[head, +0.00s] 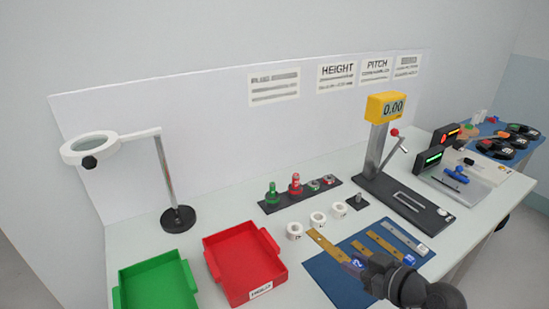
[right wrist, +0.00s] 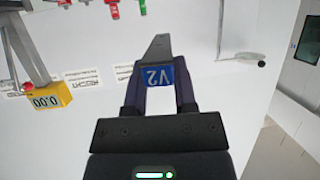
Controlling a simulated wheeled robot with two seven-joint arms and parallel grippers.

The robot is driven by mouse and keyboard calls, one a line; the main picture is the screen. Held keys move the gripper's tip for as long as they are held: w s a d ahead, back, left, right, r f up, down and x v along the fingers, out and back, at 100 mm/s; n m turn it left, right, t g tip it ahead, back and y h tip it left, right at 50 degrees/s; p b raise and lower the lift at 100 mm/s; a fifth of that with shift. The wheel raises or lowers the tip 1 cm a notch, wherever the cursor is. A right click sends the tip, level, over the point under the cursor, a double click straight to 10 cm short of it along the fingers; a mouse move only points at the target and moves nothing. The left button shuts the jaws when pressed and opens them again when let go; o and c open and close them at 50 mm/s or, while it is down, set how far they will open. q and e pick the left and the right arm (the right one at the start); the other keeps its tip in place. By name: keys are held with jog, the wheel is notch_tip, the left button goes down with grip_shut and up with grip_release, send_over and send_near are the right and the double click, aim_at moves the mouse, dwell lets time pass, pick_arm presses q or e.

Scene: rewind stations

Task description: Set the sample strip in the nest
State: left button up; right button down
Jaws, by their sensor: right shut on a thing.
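My right gripper (head: 364,268) is shut on a strip (head: 328,246) with a blue V2 tag, over the blue mat in the head view. In the right wrist view the gripper (right wrist: 146,80) has its fingers on both sides of the blue tag (right wrist: 158,76), and the strip (right wrist: 158,46) points away from them. The likely nest is the long slotted plate (head: 409,201) on the black base of the gauge (head: 385,108) with the yellow 0.00 display. It looks empty, and the strip is apart from it. My left gripper is not in view.
Several other strips lie on the blue mat (head: 318,272). White rolls (head: 318,219) stand behind it. The gauge's lever (head: 396,147) sticks up beside its column. A red tray (head: 243,262), a green tray (head: 155,284) and a magnifier lamp (head: 178,217) are at left.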

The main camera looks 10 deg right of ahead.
jog(key=s+a+r+n+g+y, duration=0.4)
jog(key=s+a+r, duration=0.3)
jog(key=r, duration=0.4)
jog(key=shift+s+a+r+n+y, duration=0.25)
jog(key=shift+s+a+n+y, duration=0.1)
jog(key=shift+s+n, duration=0.45)
jog(key=shift+r, duration=0.15)
jog(key=shift+f, duration=0.2)
jog(key=shift+a+r, duration=0.1)
